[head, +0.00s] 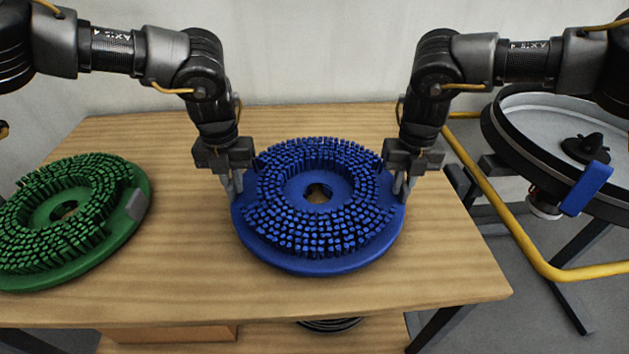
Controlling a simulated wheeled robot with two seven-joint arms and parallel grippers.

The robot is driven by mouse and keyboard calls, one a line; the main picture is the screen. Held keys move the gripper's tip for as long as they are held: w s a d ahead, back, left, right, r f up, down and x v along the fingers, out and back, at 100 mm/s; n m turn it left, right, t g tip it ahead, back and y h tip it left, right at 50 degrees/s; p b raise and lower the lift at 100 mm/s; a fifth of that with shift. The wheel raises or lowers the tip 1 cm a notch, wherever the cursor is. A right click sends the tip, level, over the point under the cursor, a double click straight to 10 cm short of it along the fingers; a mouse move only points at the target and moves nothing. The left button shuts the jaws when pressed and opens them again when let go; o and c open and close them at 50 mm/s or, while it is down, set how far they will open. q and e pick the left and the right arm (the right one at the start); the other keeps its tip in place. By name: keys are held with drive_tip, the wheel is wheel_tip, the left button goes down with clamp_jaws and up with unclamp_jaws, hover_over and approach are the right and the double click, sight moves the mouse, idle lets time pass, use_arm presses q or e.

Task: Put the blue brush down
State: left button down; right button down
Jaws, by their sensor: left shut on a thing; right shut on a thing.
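The blue brush (318,262) is a round disc with bristles facing up and a hole in its middle. It is over the middle of the wooden table, level, and I cannot tell whether it touches the top. My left gripper (235,188) is shut on its left edge. My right gripper (400,190) is shut on its right edge. The fingers hide small parts of the rim.
A green brush (125,225) lies on the left of the wooden table (440,275), with a grey block on its rim. A round grey tank (530,120) with a blue tab stands at the right, beside a yellow rail (510,220). Bare table lies right of the blue brush.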

use_arm(q)
drive_tip(key=shift+a+f, duration=0.15)
drive_tip(key=shift+f, duration=0.3)
use_arm(e)
drive_tip(key=shift+d+f, duration=0.2)
drive_tip(key=shift+f, duration=0.25)
use_arm(q)
drive_tip(key=c, duration=1.9)
unclamp_jaws()
drive_tip(key=shift+f+b, duration=0.2)
drive_tip(key=shift+b, duration=0.2)
use_arm(e)
drive_tip(key=c, duration=1.9)
unclamp_jaws()
drive_tip(key=shift+f, duration=0.2)
use_arm(q)
drive_tip(key=o, duration=0.4)
drive_tip(key=shift+r, duration=0.2)
use_arm(e)
drive_tip(key=o, duration=0.4)
drive_tip(key=shift+r, duration=0.2)
use_arm(q)
drive_tip(key=shift+o, duration=0.2)
use_arm(e)
drive_tip(key=shift+o, duration=0.2)
drive_tip(key=shift+a, duration=0.1)
use_arm(q)
wheel_tip(320, 180, up, 12)
use_arm(e)
wheel_tip(320, 180, up, 12)
